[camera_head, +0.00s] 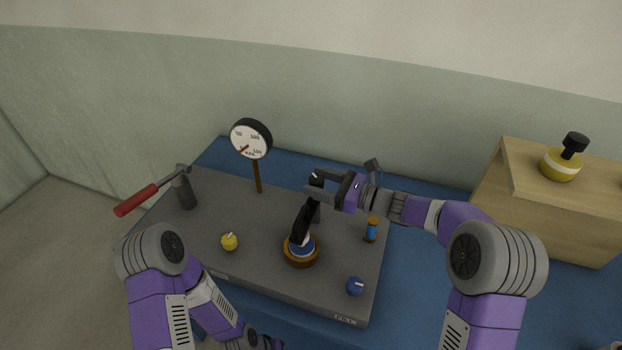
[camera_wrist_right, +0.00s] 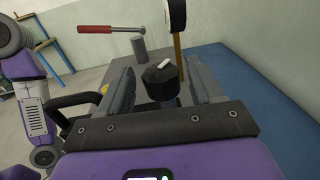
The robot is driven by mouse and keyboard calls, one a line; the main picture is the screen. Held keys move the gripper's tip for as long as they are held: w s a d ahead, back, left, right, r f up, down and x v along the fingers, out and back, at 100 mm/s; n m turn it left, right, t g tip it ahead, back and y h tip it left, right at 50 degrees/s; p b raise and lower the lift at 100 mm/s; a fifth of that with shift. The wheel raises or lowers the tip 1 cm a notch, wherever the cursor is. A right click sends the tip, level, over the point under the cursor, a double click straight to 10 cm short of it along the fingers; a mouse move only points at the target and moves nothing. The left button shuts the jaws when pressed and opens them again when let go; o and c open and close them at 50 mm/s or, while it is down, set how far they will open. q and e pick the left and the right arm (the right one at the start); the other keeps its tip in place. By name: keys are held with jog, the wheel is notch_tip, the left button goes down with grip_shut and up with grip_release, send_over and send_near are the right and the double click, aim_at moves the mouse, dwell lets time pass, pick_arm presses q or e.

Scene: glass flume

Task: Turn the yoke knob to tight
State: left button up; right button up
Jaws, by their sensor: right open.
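The yoke knob (camera_head: 317,180) is dark and faceted, on a post at the back of the grey bench panel (camera_head: 220,205). In the right wrist view the knob (camera_wrist_right: 158,84) shows a white pointer mark on top and sits between my fingers. My right gripper (camera_head: 318,183) is open around the knob, one finger on each side; I cannot tell whether either finger touches it. The black yoke arm (camera_head: 303,220) rises over a blue and white part in a wooden ring (camera_head: 300,256). My left arm is at the lower left; its fingers are not visible.
A dial gauge (camera_head: 251,139) and a red-handled lever (camera_head: 137,200) stand at the panel's left and back. A yellow knob (camera_head: 229,242), a blue knob (camera_head: 355,286) and a small blue-and-orange vial (camera_head: 371,230) are on the panel. A wooden box (camera_head: 545,215) carries a yellow bottle (camera_head: 562,163).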

jog(key=shift+x, duration=1.25)
jog(key=c, duration=0.9)
jog(key=n+g+p, duration=0.2)
jog(key=g, duration=0.1)
jog(key=n+g+y+p, duration=0.1)
jog(key=n+g+p, duration=0.1)
jog(key=g+p, duration=0.1)
jog(key=shift+s+r, duration=0.1)
jog(key=shift+r, duration=0.05)
jog(key=shift+c, duration=0.2)
jog(key=n+g+p, duration=0.2)
jog(key=g, duration=0.1)
jog(key=shift+s, duration=0.15)
jog(key=shift+s+n+g+p, duration=0.15)
jog(key=shift+n+g+p, duration=0.15)
jog(key=shift+n+g, duration=0.65)
jog(key=shift+g, duration=0.65)
jog(key=o, duration=0.9)
